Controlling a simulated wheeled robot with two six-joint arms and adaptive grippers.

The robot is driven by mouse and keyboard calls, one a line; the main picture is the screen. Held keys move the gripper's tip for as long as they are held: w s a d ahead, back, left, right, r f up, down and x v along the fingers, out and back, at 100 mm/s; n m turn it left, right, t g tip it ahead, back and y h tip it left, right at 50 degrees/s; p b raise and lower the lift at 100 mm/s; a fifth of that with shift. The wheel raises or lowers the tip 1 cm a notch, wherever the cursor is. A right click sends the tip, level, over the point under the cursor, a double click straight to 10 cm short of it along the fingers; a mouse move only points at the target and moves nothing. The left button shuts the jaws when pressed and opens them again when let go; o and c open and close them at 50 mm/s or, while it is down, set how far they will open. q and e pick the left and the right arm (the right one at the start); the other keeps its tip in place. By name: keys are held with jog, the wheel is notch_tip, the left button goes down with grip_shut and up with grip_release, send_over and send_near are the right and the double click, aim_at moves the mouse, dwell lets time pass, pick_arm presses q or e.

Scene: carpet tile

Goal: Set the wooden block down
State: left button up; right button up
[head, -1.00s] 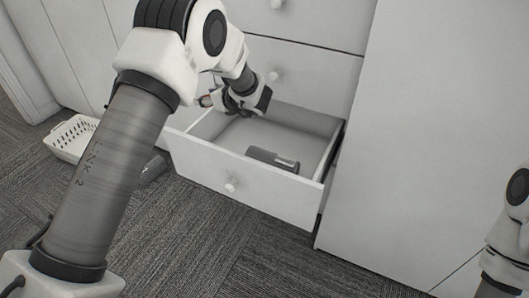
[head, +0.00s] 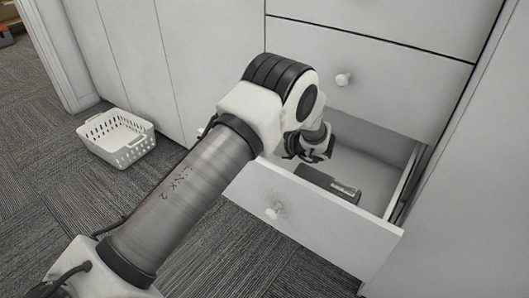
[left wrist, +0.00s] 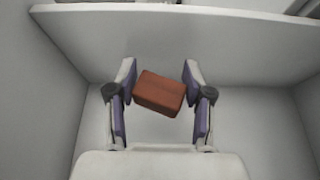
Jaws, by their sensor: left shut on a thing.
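The wooden block (left wrist: 160,93) is a reddish-brown box shape. It sits between the two fingers of my left gripper (left wrist: 158,98) in the left wrist view, slightly tilted, and the gripper is shut on it. The block is hidden there behind my gripper and arm. Whether the block touches the drawer floor I cannot tell. My right gripper is not in view.
A dark object with a silvery part (head: 328,184) lies in the drawer near its front panel. A white perforated basket (head: 117,138) stands on the grey carpet (head: 60,215) at left. Drawer floor is bare to the right of my gripper. Cabinet fronts rise behind.

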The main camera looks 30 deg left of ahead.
pick_arm(q)
notch_tip(320, 180, down, 2)
jog(key=shift+f, duration=0.15)
jog(key=shift+b, duration=0.35)
jog(key=shift+f+b, duration=0.45)
jog(key=shift+f, duration=0.15)
jog(key=o, duration=0.8)
jog(key=shift+r, duration=0.15)
